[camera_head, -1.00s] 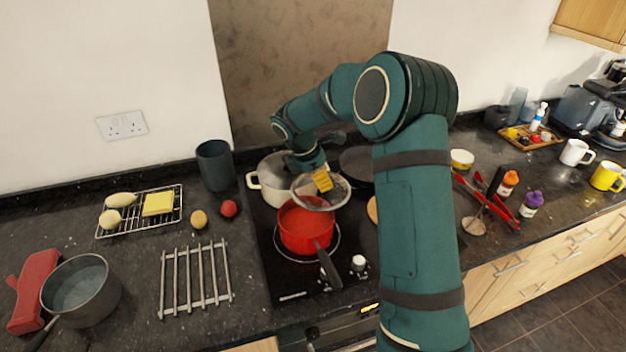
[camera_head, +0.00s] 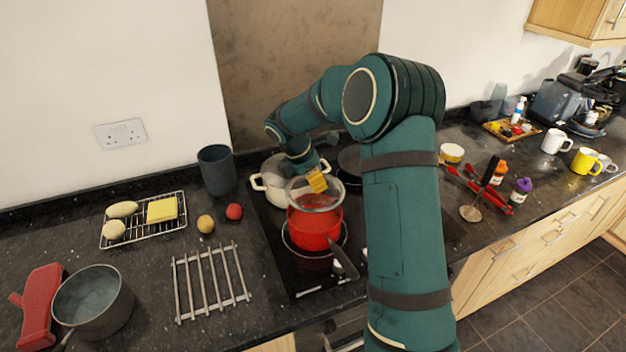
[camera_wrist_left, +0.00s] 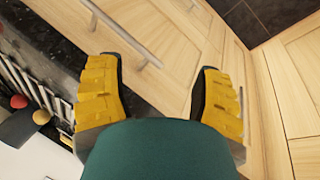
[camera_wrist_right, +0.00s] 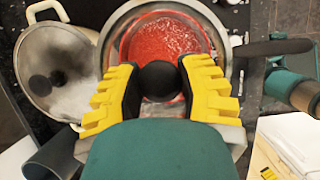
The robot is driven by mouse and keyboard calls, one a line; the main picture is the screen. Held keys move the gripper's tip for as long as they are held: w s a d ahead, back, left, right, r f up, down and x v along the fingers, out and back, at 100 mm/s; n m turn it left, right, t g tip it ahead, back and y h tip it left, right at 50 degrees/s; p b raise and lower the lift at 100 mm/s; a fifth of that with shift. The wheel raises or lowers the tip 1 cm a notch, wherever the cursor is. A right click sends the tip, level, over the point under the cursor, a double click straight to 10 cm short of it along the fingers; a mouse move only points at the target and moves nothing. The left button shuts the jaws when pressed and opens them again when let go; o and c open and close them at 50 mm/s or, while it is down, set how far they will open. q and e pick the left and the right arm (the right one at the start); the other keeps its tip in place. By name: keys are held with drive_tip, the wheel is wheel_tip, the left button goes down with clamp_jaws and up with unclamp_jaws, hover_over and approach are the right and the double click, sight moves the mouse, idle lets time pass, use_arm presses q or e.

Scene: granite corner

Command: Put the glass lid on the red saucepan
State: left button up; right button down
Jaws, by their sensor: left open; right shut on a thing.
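The red saucepan (camera_head: 312,231) stands on the black hob, its dark handle pointing to the front right. My right gripper (camera_head: 317,182) is shut on the dark knob of the glass lid (camera_head: 330,203). The lid is over the saucepan's opening, close to the rim; I cannot tell whether they touch. In the right wrist view the knob (camera_wrist_right: 160,82) is between the yellow fingers, and the red inside of the saucepan (camera_wrist_right: 165,45) shows through the glass. My left gripper (camera_wrist_left: 160,90) is open and empty in the left wrist view, by the wooden drawer fronts.
A cream two-handled pot (camera_head: 268,182) stands just behind and left of the saucepan, and a dark pan (camera_head: 349,160) behind right. A metal trivet (camera_head: 211,284) and a grey saucepan (camera_head: 95,300) are on the left counter. My right arm hides part of the hob's right side.

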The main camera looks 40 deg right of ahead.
wheel_tip(320, 180, down, 4)
drive_tip(key=b, duration=0.3)
drive_tip(key=shift+f+b, duration=0.15)
drive_tip(key=shift+b, duration=0.15)
drive_tip(key=shift+f+b, duration=0.35)
drive_tip(key=shift+f, duration=0.55)
drive_tip(key=shift+f, duration=0.1)
drive_tip(key=shift+f, duration=0.5)
idle(0.5)
unclamp_jaws()
idle(0.4)
